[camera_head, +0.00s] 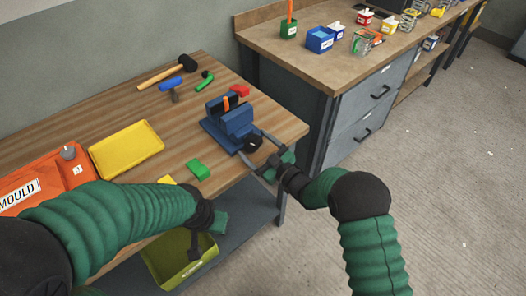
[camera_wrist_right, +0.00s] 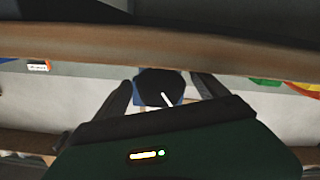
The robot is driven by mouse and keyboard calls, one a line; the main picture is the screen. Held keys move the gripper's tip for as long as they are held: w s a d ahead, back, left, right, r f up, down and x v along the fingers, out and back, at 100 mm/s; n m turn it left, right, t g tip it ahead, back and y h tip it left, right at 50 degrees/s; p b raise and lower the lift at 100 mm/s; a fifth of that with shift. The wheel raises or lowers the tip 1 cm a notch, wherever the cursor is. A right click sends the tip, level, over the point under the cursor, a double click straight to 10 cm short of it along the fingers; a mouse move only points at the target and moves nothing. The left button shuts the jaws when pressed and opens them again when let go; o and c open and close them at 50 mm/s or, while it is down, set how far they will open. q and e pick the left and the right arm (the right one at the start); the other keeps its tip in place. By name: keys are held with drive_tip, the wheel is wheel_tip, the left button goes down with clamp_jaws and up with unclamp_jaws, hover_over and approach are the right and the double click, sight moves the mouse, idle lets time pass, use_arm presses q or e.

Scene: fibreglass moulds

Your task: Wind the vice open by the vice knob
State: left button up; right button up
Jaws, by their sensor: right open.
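The blue vice (camera_head: 236,120) stands on the wooden workbench near its right end. An orange piece (camera_head: 227,103) shows at its jaws. The black vice knob (camera_head: 254,143) is on the vice's near right side. My right gripper (camera_head: 251,148) is open, with one finger on each side of the knob. In the right wrist view the round knob (camera_wrist_right: 158,84) carries a white line and sits between the two dark fingers; I cannot tell whether they touch it.
A green bin (camera_head: 178,260) is on the lower shelf. Another bench with drawers (camera_head: 368,100) stands to the right.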

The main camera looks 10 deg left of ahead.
drive_tip(key=v, duration=1.6)
drive_tip(key=shift+s+d, duration=0.15)
drive_tip(key=shift+d, duration=0.1)
drive_tip(key=shift+f, duration=0.1)
